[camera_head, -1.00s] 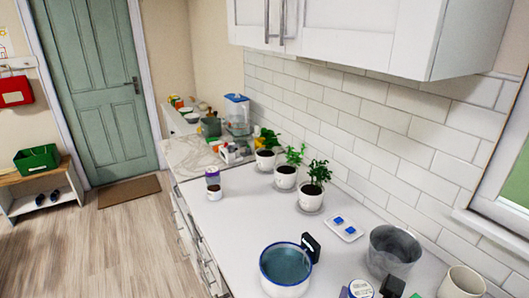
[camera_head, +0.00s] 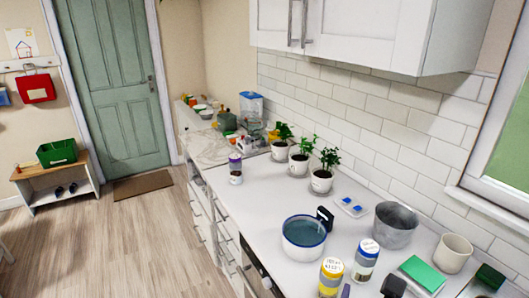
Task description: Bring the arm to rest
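Neither of my arms nor either gripper can be made out in the head view. A white bowl with a blue rim (camera_head: 303,246) holds blue-green liquid and stands on the white counter (camera_head: 262,205). A small black device (camera_head: 325,218) is at its right rim; I cannot tell whether it is attached. A dark object (camera_head: 393,286) at the bottom edge is partly cut off and unclear.
A yellow-labelled jar (camera_head: 330,277), a blue-and-white jar (camera_head: 365,260), a grey bucket (camera_head: 395,226), a cream cup (camera_head: 453,253) and a green-topped item (camera_head: 422,274) crowd the near counter. Potted plants (camera_head: 321,178) line the wall. The floor (camera_head: 130,235) at left is clear.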

